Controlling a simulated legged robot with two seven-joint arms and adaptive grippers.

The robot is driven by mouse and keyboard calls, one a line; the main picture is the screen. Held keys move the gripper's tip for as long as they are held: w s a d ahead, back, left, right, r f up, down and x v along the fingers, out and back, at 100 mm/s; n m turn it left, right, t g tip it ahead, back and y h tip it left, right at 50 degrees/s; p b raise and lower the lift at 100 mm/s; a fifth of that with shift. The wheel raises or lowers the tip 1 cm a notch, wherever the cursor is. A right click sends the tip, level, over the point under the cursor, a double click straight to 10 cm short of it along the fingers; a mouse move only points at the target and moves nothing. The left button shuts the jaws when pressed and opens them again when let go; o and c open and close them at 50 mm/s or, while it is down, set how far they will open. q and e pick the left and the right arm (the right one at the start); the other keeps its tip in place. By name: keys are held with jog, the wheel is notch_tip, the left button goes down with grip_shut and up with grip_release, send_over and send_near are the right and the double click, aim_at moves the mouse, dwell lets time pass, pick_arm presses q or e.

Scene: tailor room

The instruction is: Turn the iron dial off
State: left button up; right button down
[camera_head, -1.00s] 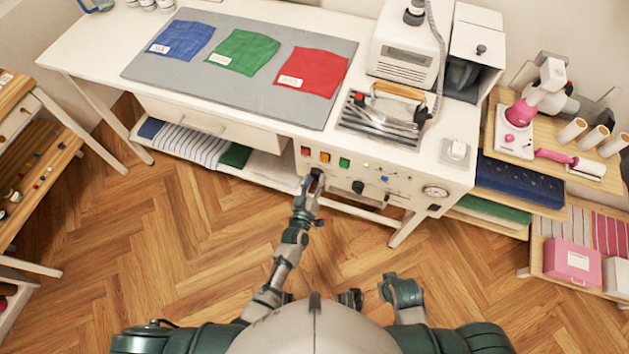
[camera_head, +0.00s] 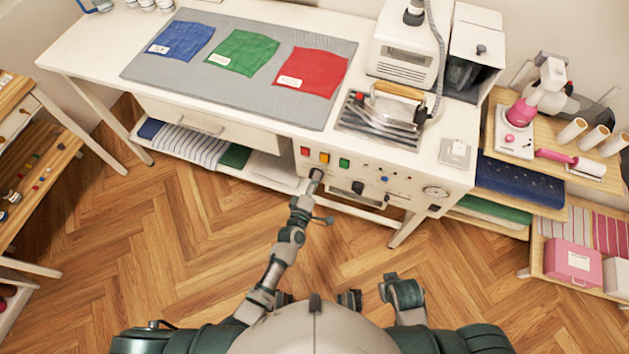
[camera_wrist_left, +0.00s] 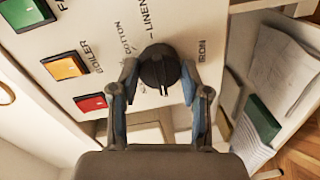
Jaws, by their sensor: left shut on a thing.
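The black round iron dial (camera_wrist_left: 159,64) sits on the white front panel (camera_wrist_left: 215,25) of the ironing table, with printed words such as IRON, LINEN and BOILER around it. My left gripper (camera_wrist_left: 159,76) has its two fingers on either side of the dial and is shut on it. In the head view the left gripper (camera_head: 314,181) reaches the panel below the red button and mostly hides the dial. The dial's exact setting is hard to read. Parts of my right arm show low in the head view, but I cannot make out its gripper.
Red (camera_wrist_left: 91,102), yellow (camera_wrist_left: 65,65) and green (camera_wrist_left: 25,13) buttons lie close beside the dial. Another black knob (camera_head: 358,187) and a gauge (camera_head: 435,192) are further right. The iron (camera_head: 398,92) rests above the panel. Open floor lies in front.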

pick_arm(q)
jog(key=shift+f+n, duration=0.15)
jog(key=shift+n, duration=0.15)
jog(key=shift+a, duration=0.1)
jog(key=o, duration=1.1)
jog(key=shift+o, duration=0.2)
jog(key=f+v, duration=0.1)
jog(key=v, duration=1)
jog(key=shift+s+a+r, duration=0.15)
jog(key=shift+s+r, duration=0.25)
jog(key=shift+r, duration=0.15)
